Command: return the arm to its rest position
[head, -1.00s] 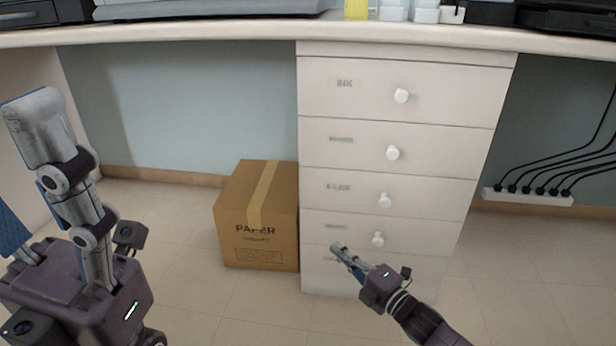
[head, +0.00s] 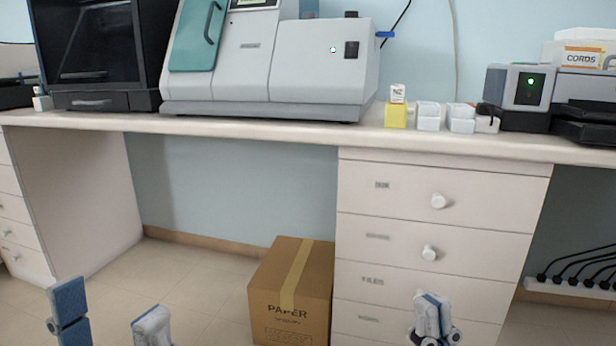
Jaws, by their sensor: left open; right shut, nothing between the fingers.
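My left gripper (head: 111,312) is at the bottom left, its two fingertips wide apart and pointing up. One finger shows a blue pad, the other a grey-white back. Nothing is between them. The rest of that arm is below the picture. My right gripper (head: 432,312) is at the bottom right, pointing up, its fingers together and empty. It shows in front of the lower drawers of the white drawer unit (head: 395,232). The rest of the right arm is out of the picture.
A long counter (head: 250,132) carries a grey-white machine (head: 315,65), a black cabinet (head: 95,45), a yellow block (head: 396,115), white containers (head: 428,117) and a small black-grey device (head: 520,92). A paper box (head: 275,285) stands on the floor beside the drawers. The floor left of it is clear.

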